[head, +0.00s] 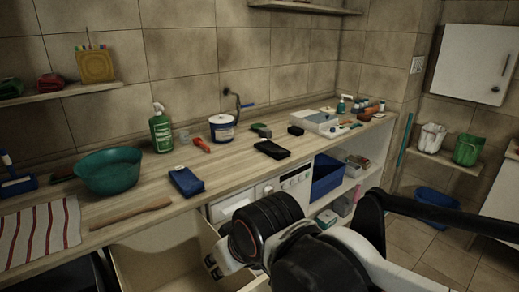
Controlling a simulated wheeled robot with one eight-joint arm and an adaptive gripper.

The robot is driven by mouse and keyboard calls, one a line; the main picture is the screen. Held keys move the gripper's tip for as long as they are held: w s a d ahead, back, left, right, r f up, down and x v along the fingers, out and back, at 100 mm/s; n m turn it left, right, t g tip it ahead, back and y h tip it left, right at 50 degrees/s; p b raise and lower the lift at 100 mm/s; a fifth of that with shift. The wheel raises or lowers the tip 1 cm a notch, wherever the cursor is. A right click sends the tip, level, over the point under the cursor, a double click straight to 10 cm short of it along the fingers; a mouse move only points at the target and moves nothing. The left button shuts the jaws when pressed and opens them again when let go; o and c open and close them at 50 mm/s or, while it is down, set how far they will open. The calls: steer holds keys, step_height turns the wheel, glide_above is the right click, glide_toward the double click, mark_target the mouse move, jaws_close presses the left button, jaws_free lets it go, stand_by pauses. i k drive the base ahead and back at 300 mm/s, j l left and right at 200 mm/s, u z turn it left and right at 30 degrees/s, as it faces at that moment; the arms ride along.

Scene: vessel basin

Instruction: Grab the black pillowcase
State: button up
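A flat black folded item (272,149), which looks like the black pillowcase, lies on the wooden counter (235,160) behind its front edge, above the white appliance. My gripper (215,262) is low in the head view, in front of the counter near the open drawer and well apart from the black item. My black and white arm hides part of it, so I cannot tell whether its fingers are open or shut.
A dark blue folded item (186,181), a teal bowl (108,172), a green bottle (161,131) and a white tub (222,129) stand on the counter. An open drawer (165,262) juts out below. Open shelves (335,190) lie to the right.

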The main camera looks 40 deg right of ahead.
mark_target(268, 148)
steer(key=l+z, duration=0.1)
steer(key=z, duration=0.3)
steer(key=i+l+z, duration=0.1)
steer(key=z, duration=0.25)
steer(key=i+z, duration=0.1)
steer(key=z, duration=0.3)
steer(key=i+l+z, duration=0.1)
steer(key=z, duration=0.3)
steer(key=i+l, duration=0.2)
steer(key=i, duration=0.3)
steer(key=i+l, duration=0.2)
steer(key=i, duration=0.3)
steer(key=l, duration=0.1)
steer(key=k, duration=0.05)
